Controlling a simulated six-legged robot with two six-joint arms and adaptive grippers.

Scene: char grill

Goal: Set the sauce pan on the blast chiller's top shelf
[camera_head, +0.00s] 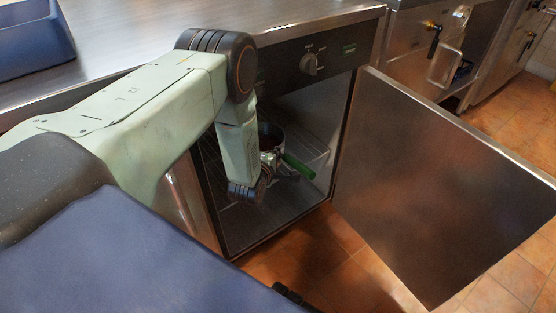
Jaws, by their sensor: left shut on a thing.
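The sauce pan (268,131), dark inside with a green handle (298,165), is inside the open blast chiller (287,53). My left arm reaches in from the left and hides much of the pan. My left gripper (285,173) is shut on the pan near the base of its handle. The pan is at the height of the wire top shelf (314,150); I cannot tell whether it touches the shelf.
The chiller door (450,170) stands wide open to the right. A steel counter (150,35) runs above the chiller, with a blue bin (35,45) at its left end. Tiled floor (335,260) shows below the door. More steel kitchen units stand at the back right.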

